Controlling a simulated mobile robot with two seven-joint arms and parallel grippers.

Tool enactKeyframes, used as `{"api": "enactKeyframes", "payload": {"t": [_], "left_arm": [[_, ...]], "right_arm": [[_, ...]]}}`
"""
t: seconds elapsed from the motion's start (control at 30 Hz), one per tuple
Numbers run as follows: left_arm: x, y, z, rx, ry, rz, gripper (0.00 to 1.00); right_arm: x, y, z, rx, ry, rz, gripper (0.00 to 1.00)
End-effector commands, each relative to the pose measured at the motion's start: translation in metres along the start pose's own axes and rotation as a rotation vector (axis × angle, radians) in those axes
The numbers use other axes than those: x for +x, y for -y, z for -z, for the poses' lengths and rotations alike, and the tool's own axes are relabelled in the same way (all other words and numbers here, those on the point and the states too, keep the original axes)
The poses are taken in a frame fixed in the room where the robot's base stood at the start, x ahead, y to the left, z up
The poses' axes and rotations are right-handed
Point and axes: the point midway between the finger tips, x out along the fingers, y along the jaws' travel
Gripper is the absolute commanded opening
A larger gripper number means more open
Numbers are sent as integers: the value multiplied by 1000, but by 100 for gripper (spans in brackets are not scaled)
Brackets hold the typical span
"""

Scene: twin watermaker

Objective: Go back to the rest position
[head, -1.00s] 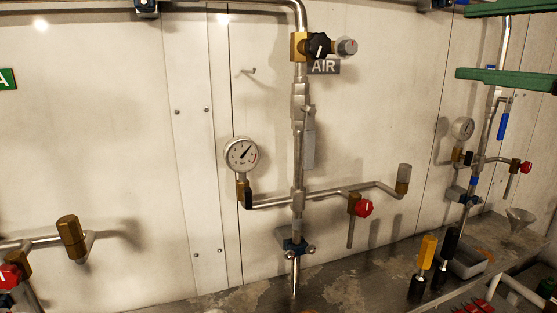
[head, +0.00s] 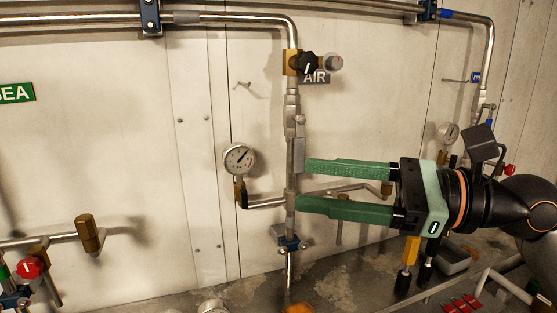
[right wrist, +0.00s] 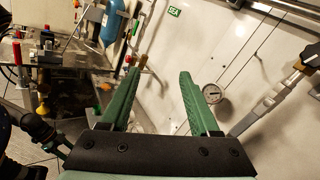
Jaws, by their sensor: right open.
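My right gripper (head: 301,186) reaches in from the right in the head view. Its two green fingers are spread apart with nothing between them and point left towards the vertical pipe (head: 290,262). The fingertips overlap that pipe in the picture; I cannot tell whether they touch it. The fingers also show in the right wrist view (right wrist: 158,77), apart and empty.
A pressure gauge (head: 239,160) sits left of the pipe. A yellow handle (head: 411,251) stands below my gripper. A red valve (head: 30,267) is at lower left.

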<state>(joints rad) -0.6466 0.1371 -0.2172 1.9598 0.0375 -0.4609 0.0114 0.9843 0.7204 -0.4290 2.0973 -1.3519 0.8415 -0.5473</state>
Motion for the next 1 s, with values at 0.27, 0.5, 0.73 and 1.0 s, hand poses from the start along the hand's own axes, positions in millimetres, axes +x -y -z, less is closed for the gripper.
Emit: {"api": "enactKeyframes", "payload": {"t": [0.27,0.5,0.73,1.0], "left_arm": [[-15,0,6,-3,10,5,50],[-26,2,12,-6,10,12,50],[-34,6,19,-8,10,24,50],[-43,10,26,-10,10,33,50]], "right_arm": [[1,15,36,835,416,-4,62],[-27,42,128,1572,759,164,62],[-69,8,272,2248,1091,492,62],[-118,-129,413,-2478,-1280,-910,62]]}}
